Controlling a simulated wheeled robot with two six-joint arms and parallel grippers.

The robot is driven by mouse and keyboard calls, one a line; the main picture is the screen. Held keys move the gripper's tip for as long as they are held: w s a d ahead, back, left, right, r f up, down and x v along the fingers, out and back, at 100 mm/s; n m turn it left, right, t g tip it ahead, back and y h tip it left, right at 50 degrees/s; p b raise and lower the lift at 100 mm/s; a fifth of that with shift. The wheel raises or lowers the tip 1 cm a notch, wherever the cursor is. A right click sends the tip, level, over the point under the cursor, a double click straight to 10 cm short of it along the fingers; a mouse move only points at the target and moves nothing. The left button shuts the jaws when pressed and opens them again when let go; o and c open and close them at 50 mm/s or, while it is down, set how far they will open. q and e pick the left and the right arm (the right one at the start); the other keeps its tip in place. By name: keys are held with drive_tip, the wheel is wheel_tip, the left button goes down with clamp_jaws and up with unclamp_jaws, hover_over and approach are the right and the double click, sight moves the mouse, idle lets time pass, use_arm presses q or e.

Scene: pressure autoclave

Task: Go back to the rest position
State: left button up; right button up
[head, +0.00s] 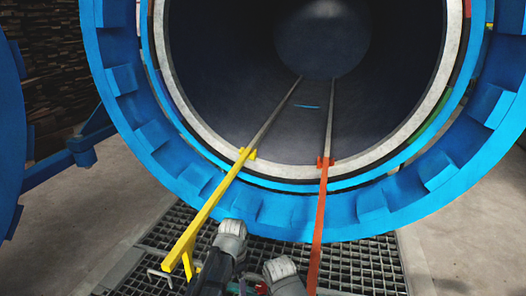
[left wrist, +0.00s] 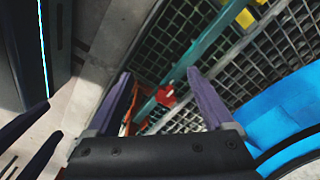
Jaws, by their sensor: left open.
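My left gripper (left wrist: 160,73) is open and empty in the left wrist view, its two dark fingers spread over a metal grating (left wrist: 185,55). A teal bar (left wrist: 205,45) and a small red part (left wrist: 166,96) show beyond the fingers. In the head view two grey parts of my arms show at the bottom centre, in front of the autoclave (head: 130,100), and no fingertips can be made out there. Dark finger-like shapes at the lower left of the left wrist view may be my right gripper, but their state is unclear.
A blue door edge (head: 10,130) stands at the left. Bare concrete lies on both sides.

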use_arm(q)
drive_tip(key=s+a+n, duration=0.8)
drive_tip(key=a+n, duration=0.1)
drive_tip(key=n, duration=0.3)
drive_tip(key=s+d+r+m+y+p, duration=0.1)
drive_tip(key=s+d+r+m+p, duration=0.15)
drive_tip(key=d+r+p, duration=0.35)
drive_tip(key=s+d+r+m+p, duration=0.1)
drive_tip(key=s+d+r+p, duration=0.3)
drive_tip(key=d+r+p, duration=0.15)
wheel_tip(320, 180, up, 37)
drive_tip(key=p, duration=3.7)
drive_tip(key=shift+a+g, duration=0.3)
drive_tip(key=shift+w+n, duration=0.1)
drive_tip(key=shift+n, duration=0.15)
